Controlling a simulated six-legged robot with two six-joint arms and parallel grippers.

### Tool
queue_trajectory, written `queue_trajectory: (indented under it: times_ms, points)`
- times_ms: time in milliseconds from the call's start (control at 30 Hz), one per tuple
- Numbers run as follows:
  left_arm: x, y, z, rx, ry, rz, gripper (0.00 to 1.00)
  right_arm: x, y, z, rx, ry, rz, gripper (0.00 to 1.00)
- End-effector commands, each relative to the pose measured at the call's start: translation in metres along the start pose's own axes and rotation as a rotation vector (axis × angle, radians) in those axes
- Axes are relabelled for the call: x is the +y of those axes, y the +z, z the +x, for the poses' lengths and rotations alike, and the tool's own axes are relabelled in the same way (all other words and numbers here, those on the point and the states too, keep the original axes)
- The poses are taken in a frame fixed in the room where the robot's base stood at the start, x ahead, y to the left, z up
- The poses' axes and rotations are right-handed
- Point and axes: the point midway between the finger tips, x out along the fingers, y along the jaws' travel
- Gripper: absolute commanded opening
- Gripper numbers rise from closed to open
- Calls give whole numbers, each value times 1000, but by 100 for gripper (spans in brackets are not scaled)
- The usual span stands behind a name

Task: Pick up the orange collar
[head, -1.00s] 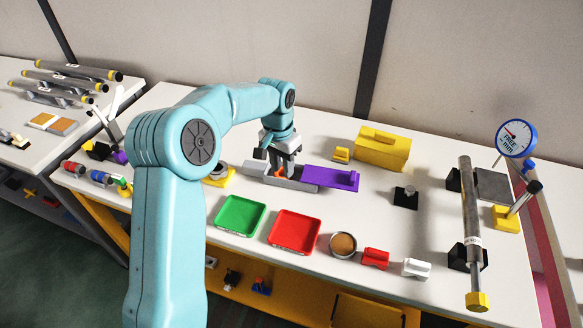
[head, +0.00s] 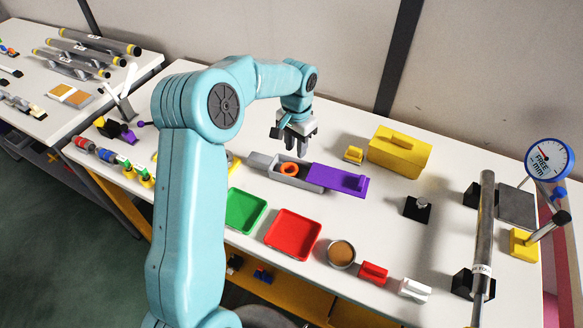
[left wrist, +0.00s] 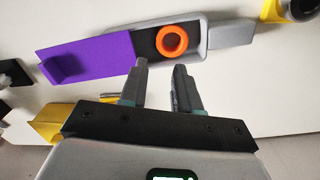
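The orange collar (head: 289,169) lies in the open part of a grey box (head: 262,161) with a dark inside. It also shows in the left wrist view (left wrist: 172,41), as a ring with a hole. A purple lid (head: 340,180) covers the box's other end. My left gripper (head: 298,149) hangs above and just behind the box in the head view. In the left wrist view its fingers (left wrist: 160,68) are apart with nothing between them, and the collar lies beyond their tips. My right gripper is not in view.
A yellow case (head: 400,152) and a small yellow block (head: 354,154) stand behind the box. A green tray (head: 247,212) and a red tray (head: 293,234) lie in front. A black block with a knob (head: 418,208) is to the right.

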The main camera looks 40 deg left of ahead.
Motion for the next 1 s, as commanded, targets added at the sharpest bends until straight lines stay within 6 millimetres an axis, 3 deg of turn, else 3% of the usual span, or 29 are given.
queue_trajectory:
  times_ms: [133, 400, 633, 933, 967, 1000]
  points:
    - [1, 1, 28, -3, 2, 0, 32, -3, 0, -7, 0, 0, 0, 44]
    - [1, 0, 52, -3, 1, -1, 32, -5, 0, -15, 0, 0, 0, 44]
    - [0, -1, 88, -1, 1, 0, 32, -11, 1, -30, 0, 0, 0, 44]
    - [0, -2, 98, 2, 1, -1, 32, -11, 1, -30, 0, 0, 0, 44]
    - [0, -2, 98, 2, 1, -1, 28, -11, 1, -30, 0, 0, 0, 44]
    - [0, -2, 98, 2, 1, -1, 16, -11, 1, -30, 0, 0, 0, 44]
